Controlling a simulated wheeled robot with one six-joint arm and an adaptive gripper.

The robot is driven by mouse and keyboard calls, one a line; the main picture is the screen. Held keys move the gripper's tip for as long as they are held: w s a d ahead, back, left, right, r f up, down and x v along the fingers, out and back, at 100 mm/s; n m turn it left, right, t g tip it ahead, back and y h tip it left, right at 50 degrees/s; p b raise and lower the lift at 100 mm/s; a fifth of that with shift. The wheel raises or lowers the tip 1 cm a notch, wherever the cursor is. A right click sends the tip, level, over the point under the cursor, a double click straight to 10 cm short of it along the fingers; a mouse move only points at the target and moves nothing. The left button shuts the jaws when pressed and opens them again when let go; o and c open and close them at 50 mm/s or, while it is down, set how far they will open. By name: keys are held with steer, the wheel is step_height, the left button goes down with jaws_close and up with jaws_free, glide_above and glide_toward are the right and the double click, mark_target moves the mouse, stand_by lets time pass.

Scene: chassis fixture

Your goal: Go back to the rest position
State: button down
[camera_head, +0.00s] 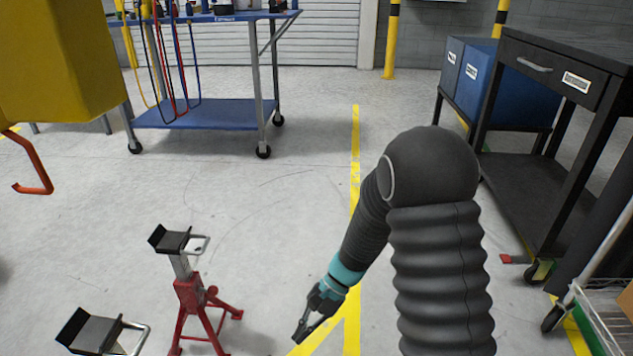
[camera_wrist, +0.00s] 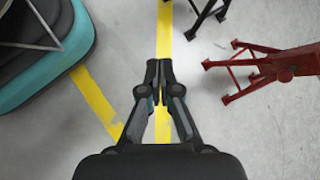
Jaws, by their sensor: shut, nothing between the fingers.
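My gripper (camera_head: 301,334) hangs low at the end of my dark ribbed arm, over the yellow floor line, in the head view. In the wrist view my gripper (camera_wrist: 159,64) has its fingertips together and holds nothing. A red jack stand (camera_head: 190,293) with a black top stands on the floor just left of the gripper. Its red legs also show at the right of the wrist view (camera_wrist: 280,72). A second black stand top (camera_head: 92,331) is at the lower left of the head view, its lower part cut off.
A blue wheeled cart (camera_head: 205,114) with hanging cables stands at the back left. A yellow body (camera_head: 60,60) with a red hook (camera_head: 40,178) fills the upper left. A black wheeled workbench (camera_head: 545,62) and blue bins (camera_head: 500,85) stand right. The middle floor is clear.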

steer(key=s+d+r+n+t+h+p, duration=0.2)
steer(key=d+r, duration=0.4)
steer(key=r, duration=0.5)
steer(key=s+d+r+n+t+h+p, duration=0.2)
steer(key=s+d+r+t, duration=0.3)
steer(key=r, duration=0.6)
steer(key=s+d+r+n+t+h+p, duration=0.2)
steer(key=s+d+r, duration=0.3)
steer(key=d+r, duration=0.3)
step_height(320, 180, up, 3)
steer(key=shift+s+r+t+h, duration=0.1)
steer(key=shift+s+t+h, duration=0.15)
steer(key=shift+t+h, duration=0.45)
